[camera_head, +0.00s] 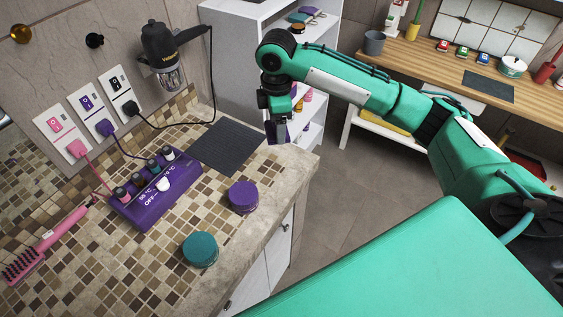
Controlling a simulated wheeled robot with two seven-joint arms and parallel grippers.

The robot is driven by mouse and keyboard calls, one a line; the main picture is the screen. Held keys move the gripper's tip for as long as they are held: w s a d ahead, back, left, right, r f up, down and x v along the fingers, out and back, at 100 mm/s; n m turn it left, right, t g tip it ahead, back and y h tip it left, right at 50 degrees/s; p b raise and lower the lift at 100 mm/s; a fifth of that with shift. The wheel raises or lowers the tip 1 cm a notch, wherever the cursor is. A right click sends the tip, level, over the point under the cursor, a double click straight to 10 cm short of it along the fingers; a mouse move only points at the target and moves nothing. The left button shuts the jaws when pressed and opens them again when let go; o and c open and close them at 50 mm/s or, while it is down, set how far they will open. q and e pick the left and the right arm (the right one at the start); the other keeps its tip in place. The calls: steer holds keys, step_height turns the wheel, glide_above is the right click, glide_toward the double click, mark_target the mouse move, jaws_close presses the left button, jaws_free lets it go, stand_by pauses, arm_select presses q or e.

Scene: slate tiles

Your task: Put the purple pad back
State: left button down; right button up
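My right gripper (278,136) points down near the back right edge of the tiled counter. A flat, dark purple piece, which looks like the purple pad (286,132), shows at its fingers, and the gripper appears shut on it. The pad is small and partly hidden by the fingers. Behind it are the counter edge and the white shelf unit (236,47). My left gripper is not in view.
A purple round tub (243,196), a teal tub (200,249), a purple heater box (157,201) and a dark mat (228,147) are on the counter. A pink brush (45,247) lies left. A wooden bench (428,62) stands at the back right.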

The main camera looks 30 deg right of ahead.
steer(key=w+n, duration=0.1)
steer(key=d+n, duration=0.1)
steer(key=n, duration=0.1)
steer(key=w+d+r+n, duration=0.1)
steer(key=shift+w+n+b, duration=0.35)
steer(key=shift+n+b, duration=0.05)
steer(key=f+n+p, duration=0.1)
steer(key=f, duration=0.5)
steer(key=w+d+f+n+p, duration=0.1)
steer(key=f+n, duration=0.1)
steer(key=f, duration=0.4)
steer(key=w+f+n+p, duration=0.1)
steer(key=f+p, duration=0.1)
steer(key=f, duration=0.5)
steer(key=shift+d+n, duration=0.3)
steer(key=shift+d, duration=0.05)
steer(key=shift+f, duration=0.1)
steer(key=shift+f, duration=0.1)
steer(key=o, duration=0.9)
steer(key=shift+o, duration=0.2)
step_height(320, 180, up, 12)
steer(key=b, duration=0.3)
